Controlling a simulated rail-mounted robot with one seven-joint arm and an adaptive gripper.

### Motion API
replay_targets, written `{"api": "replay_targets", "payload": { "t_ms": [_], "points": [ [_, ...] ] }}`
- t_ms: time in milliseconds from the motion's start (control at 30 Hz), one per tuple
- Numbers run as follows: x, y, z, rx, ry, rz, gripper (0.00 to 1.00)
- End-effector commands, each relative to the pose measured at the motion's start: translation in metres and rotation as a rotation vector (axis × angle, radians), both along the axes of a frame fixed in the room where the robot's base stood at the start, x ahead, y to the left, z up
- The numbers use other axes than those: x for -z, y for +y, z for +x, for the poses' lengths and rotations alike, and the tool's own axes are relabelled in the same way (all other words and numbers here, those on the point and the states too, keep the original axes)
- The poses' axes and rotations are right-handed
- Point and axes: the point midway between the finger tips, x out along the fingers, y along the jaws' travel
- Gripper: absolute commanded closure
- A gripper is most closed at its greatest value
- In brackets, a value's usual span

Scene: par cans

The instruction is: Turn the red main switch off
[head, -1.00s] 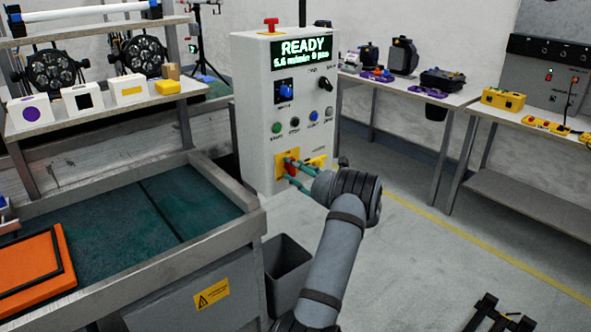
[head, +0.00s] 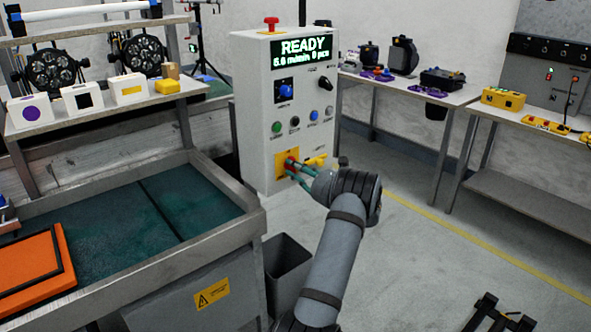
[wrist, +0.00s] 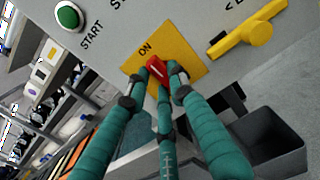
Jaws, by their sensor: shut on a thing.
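The red main switch (wrist: 158,70) is a small red handle with a white mark, on a yellow plate (wrist: 193,55) labelled ON. In the head view the plate (head: 280,168) is low on the front of the grey control cabinet (head: 256,95). My gripper (wrist: 160,79) has teal fingers and is shut on the switch handle, with fingertips on either side of it. In the head view the gripper (head: 293,168) reaches the plate from the lower right, and its fingers hide most of the handle. The cabinet display reads READY.
A yellow handle (wrist: 246,37) sits just right of the plate. A green START button (wrist: 67,16) is above left. A dark bin (head: 287,265) stands below the cabinet. A steel-edged table (head: 215,245) is at the left. Clear floor lies to the right.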

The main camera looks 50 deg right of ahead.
Motion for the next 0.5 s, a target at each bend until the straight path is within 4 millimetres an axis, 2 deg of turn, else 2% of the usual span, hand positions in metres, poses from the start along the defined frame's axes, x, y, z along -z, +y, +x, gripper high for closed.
{"api": "replay_targets", "payload": {
  "t_ms": [267,500],
  "points": [
    [0.0028,0.0001,-0.0001,0.001,0.009,-0.039,1.00],
    [0.0073,0.0013,0.0006,0.000,0.037,-0.176,1.00]
  ]
}}
